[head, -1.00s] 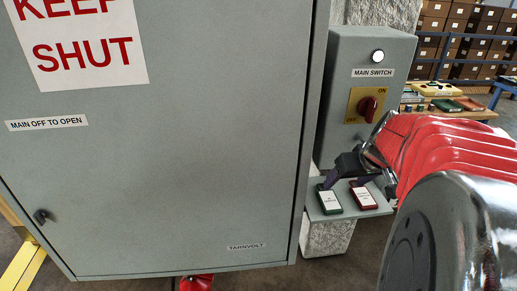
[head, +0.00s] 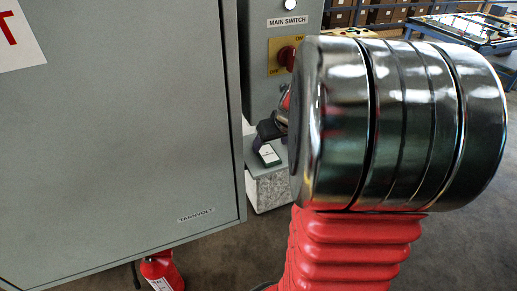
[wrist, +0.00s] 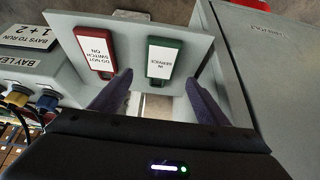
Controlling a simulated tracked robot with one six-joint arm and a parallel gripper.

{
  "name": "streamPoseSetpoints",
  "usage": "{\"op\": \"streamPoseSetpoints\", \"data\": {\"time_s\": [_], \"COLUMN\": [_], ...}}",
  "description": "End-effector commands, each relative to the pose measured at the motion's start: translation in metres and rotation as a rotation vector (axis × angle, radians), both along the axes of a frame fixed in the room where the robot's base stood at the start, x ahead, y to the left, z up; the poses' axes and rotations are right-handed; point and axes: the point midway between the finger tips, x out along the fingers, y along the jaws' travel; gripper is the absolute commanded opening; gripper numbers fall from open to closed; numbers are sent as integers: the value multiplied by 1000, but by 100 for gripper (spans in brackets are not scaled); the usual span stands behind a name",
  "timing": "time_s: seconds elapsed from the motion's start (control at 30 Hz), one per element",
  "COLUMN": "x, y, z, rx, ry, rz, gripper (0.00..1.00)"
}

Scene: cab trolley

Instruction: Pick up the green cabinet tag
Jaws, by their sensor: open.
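The green cabinet tag (head: 269,154) lies on a small grey shelf (head: 250,168) below the main switch box. In the wrist view the green tag (wrist: 163,60), with a white label reading IN SERVICE, lies just beyond the fingertips. My gripper (wrist: 158,82) is open and empty, one finger to each side of the tag's line. In the head view my gripper (head: 266,131) is dark and partly hidden behind my arm, close to the tag.
A red tag (wrist: 95,50) reading DO NOT SWITCH ON lies left of the green one in the wrist view. The grey cabinet door (head: 120,130) stands to the left. The main switch knob (head: 288,57) is above the shelf. A red extinguisher (head: 160,270) stands on the floor.

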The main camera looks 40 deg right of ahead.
Motion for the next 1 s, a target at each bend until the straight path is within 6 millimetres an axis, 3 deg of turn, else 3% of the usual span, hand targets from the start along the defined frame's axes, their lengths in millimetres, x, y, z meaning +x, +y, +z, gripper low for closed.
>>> {"op": "streamPoseSetpoints", "data": {"time_s": [0.47,1.0], "x": [3,27], "y": [-1,-8], "z": [-6,-48], "rx": [0,0], "ry": [1,1], "rz": [0,0], "gripper": [69,69]}}
